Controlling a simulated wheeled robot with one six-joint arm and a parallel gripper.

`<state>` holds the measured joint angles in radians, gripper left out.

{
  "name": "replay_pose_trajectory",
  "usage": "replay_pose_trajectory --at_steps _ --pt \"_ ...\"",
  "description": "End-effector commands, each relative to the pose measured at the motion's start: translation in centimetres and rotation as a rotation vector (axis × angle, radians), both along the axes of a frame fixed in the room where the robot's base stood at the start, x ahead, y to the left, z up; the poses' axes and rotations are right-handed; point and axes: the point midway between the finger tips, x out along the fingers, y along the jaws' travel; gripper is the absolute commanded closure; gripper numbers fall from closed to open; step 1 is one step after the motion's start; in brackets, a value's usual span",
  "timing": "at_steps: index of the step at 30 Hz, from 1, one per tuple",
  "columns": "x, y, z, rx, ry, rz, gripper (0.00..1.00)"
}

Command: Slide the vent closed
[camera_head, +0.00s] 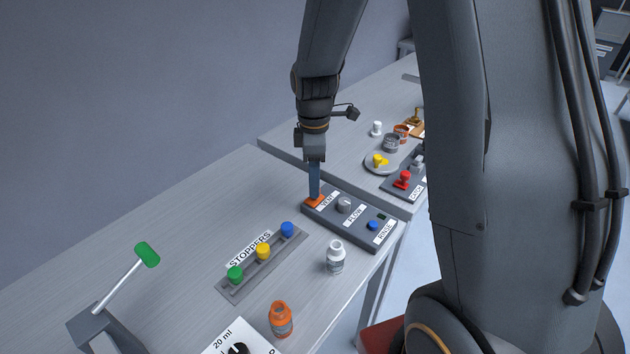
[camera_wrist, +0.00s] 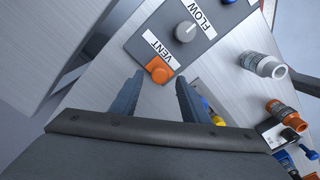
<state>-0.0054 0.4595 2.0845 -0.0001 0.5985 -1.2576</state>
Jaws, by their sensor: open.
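The vent slider is an orange knob (camera_head: 313,203) at the left end of a dark grey control panel (camera_head: 341,223), beside the VENT label. The knob also shows in the wrist view (camera_wrist: 159,72). My gripper (camera_head: 315,194) points down over it. In the wrist view my gripper (camera_wrist: 159,80) is open, with one finger on each side of the knob and small gaps at both sides. In the head view the fingers reach down to the knob and partly hide it. Whether they touch it I cannot tell.
The panel also has a grey FLOW dial (camera_head: 344,204) and a blue RINSE button (camera_head: 373,225). A white bottle (camera_head: 335,257), an orange bottle (camera_head: 281,320) and the stoppers rack (camera_head: 236,290) stand in front. A green-handled lever (camera_head: 147,254) is at left. The back-left table is clear.

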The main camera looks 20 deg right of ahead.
Motion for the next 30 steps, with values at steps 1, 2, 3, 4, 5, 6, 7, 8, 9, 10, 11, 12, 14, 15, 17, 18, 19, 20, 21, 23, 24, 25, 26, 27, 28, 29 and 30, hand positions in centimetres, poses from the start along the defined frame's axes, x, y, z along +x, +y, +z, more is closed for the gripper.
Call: replay_pose_trajectory --at_steps 1,2,3,4,5,6,7,8,9,10,11,12,14,15,17,18,19,20,21,23,24,25,26,27,28,29,30 --pt "-0.1 0.0 -0.5 0.0 0.002 0.0 0.58" --pt "-0.1 0.0 -0.7 0.0 0.002 0.0 0.58" --pt "-0.1 0.0 -1.0 0.001 0.002 -0.001 0.58" --pt "0.0 0.0 -1.2 0.0 0.001 -0.001 0.58" --pt "0.0 0.0 -1.3 0.0 0.0 -0.001 0.58" --pt "0.0 0.0 -1.5 0.0 0.0 -0.001 0.58" --pt "0.0 0.0 -1.6 0.0 0.0 -0.001 0.58" --pt "0.0 0.0 -1.6 0.0 0.0 -0.001 0.58" --pt "0.0 0.0 -1.7 0.0 -0.001 -0.001 0.58" --pt "0.0 0.0 -1.7 0.0 -0.001 -0.001 0.58" --pt "0.0 0.0 -1.7 0.0 -0.001 -0.001 0.58" --pt "0.0 0.0 -1.7 0.0 -0.001 -0.001 0.58" --pt "0.0 0.0 -1.6 0.0 -0.001 -0.001 0.58" --pt "0.0 0.0 -1.6 0.0 -0.001 -0.001 0.6" --pt "0.0 0.0 -1.6 0.0 -0.001 -0.001 0.7" --pt "0.0 0.0 -1.6 0.0 -0.001 -0.001 0.77" --pt "0.0 0.0 -1.6 0.0 -0.001 -0.001 0.82" --pt "0.0 0.0 -1.6 0.0 -0.001 -0.001 0.87" --pt "0.0 0.0 -1.6 0.0 -0.001 -0.001 0.94" --pt "0.0 0.0 -1.6 0.0 -0.001 -0.001 1.0" --pt "0.0 0.0 -1.6 0.0 -0.001 -0.001 1.0" --pt "0.0 0.0 -1.6 0.0 -0.001 -0.001 1.0" --pt "0.0 0.0 -1.6 0.0 -0.001 -0.001 1.0" --pt "0.0 0.0 -1.6 0.0 -0.001 -0.001 1.0" --pt "0.0 0.0 -1.6 0.0 -0.001 0.0 1.0" --pt "0.0 0.1 -1.6 0.0 -0.001 0.001 1.0" --pt "0.1 0.1 -1.6 0.0 -0.001 0.005 1.0"
